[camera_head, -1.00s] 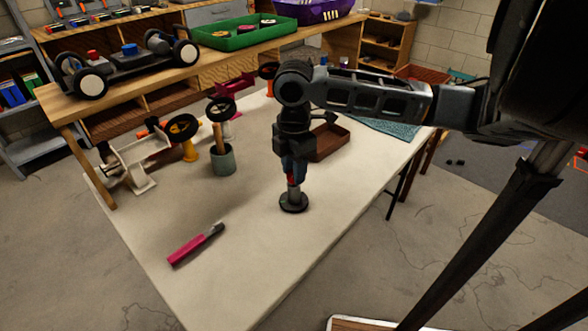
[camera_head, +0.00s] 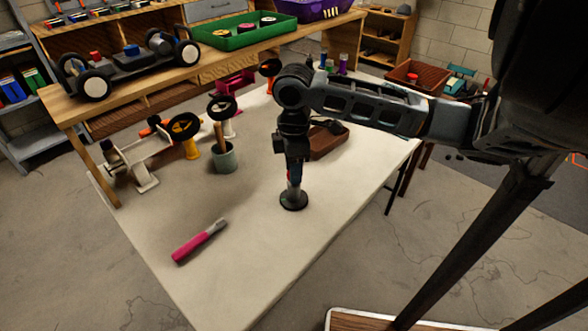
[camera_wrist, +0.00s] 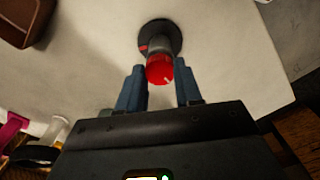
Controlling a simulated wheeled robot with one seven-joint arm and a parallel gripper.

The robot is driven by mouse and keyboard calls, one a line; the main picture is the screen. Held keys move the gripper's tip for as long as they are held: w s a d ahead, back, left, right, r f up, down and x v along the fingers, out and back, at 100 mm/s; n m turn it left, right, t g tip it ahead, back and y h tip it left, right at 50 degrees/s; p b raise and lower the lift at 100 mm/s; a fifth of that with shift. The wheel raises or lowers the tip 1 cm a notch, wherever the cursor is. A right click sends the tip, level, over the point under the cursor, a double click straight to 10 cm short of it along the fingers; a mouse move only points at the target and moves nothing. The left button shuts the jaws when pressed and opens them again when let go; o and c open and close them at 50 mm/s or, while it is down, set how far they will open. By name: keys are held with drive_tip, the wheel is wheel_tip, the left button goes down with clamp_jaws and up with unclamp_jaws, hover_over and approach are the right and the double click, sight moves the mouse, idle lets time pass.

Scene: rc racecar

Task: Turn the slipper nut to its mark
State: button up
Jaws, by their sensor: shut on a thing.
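The slipper nut (camera_wrist: 159,69) is a red cap with a short white line, on top of a grey post with a round black base (camera_wrist: 166,32). A red mark (camera_wrist: 143,48) shows on the left of the post. My gripper (camera_wrist: 160,72) has its blue fingers on either side of the nut, shut on it from above. In the head view my gripper (camera_head: 294,176) points straight down over the stand, whose black base (camera_head: 293,201) rests on the white table (camera_head: 250,265). The fingers hide most of the nut there.
A pink-handled tool (camera_head: 199,241) lies at the front left. A grey cup (camera_head: 225,158) with a wooden handle, a white car stand (camera_head: 135,165) and a brown tray (camera_head: 328,142) stand farther back. A car chassis (camera_head: 130,62) sits on the wooden bench.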

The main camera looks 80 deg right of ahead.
drive_tip(key=shift+m, duration=1)
drive_tip(key=shift+r+m+p, duration=0.1)
drive_tip(key=shift+m+p, duration=0.9)
drive_tip(key=shift+m, duration=0.2)
drive_tip(key=o, duration=1)
drive_tip(key=shift+r+p, duration=2.3)
drive_tip(key=shift+r, duration=0.65)
